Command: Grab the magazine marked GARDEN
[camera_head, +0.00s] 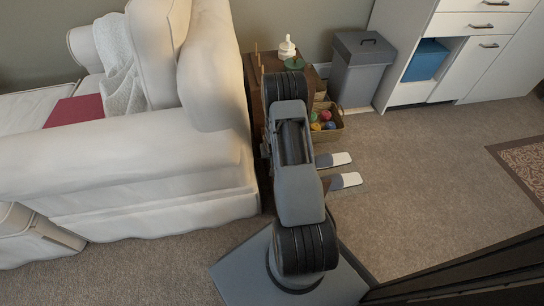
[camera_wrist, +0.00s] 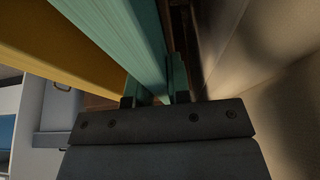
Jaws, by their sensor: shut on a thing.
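In the wrist view, my gripper (camera_wrist: 155,99) is shut on a teal magazine (camera_wrist: 135,40), which runs between its two fingers and up toward the top of the picture. A yellow magazine (camera_wrist: 60,45) stands close beside it on the left. No lettering shows on either one, so I cannot read which is marked GARDEN. In the head view, my arm reaches down beside the sofa and hides my gripper and the magazines.
The white sofa (camera_head: 130,165) is close on the left. A brown side table (camera_head: 254,92) holds a white bottle (camera_head: 287,48). A basket of colored balls (camera_head: 325,121), a grey bin (camera_head: 361,72) and two grey-and-white flat items (camera_head: 348,181) are right of my arm.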

